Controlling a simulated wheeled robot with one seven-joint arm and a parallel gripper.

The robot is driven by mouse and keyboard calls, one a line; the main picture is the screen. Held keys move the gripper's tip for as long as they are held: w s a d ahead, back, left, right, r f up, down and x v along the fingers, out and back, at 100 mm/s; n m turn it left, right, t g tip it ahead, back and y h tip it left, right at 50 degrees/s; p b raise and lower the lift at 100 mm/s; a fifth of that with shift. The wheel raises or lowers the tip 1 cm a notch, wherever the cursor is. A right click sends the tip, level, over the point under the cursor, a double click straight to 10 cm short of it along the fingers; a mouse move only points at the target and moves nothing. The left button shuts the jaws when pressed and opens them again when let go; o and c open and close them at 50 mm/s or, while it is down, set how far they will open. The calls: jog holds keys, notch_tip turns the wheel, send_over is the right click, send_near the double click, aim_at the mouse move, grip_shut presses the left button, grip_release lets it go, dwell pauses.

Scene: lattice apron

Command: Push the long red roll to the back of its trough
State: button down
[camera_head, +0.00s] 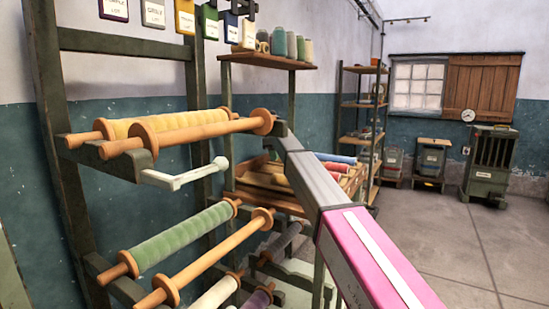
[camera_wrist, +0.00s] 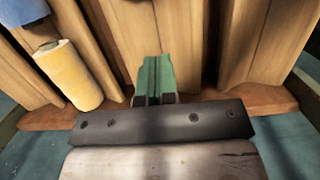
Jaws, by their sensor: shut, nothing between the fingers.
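A red roll (camera_head: 337,167) lies in the slanted wooden trough rack, right of my arm in the head view. Part of it is hidden, and I cannot tell how far back it sits. The trough rack shows as a wooden frame (camera_head: 243,196) in the head view and as upright-looking dividers (camera_wrist: 198,40) in the wrist view. My gripper (camera_wrist: 155,66) is shut and empty, pointing in among the dividers over the wooden front lip (camera_wrist: 275,101). In the head view my arm hides the gripper. No red roll shows in the wrist view.
A yellow roll (camera_wrist: 68,75) lies left of my gripper, with a blue roll (camera_wrist: 20,10) beyond it. A rack with a green roll (camera_head: 180,237) and wooden rollers stands at left. A spool shelf (camera_head: 266,60) is above the troughs. Floor (camera_head: 450,245) at right is open.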

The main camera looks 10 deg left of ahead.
jog(key=s+d, duration=0.2)
jog(key=d, duration=0.4)
jog(key=s+d, duration=0.3)
jog(key=d, duration=0.4)
jog(key=s+d, duration=0.2)
jog(key=d, duration=0.5)
jog(key=shift+s, duration=0.15)
jog(key=shift+f, duration=0.85)
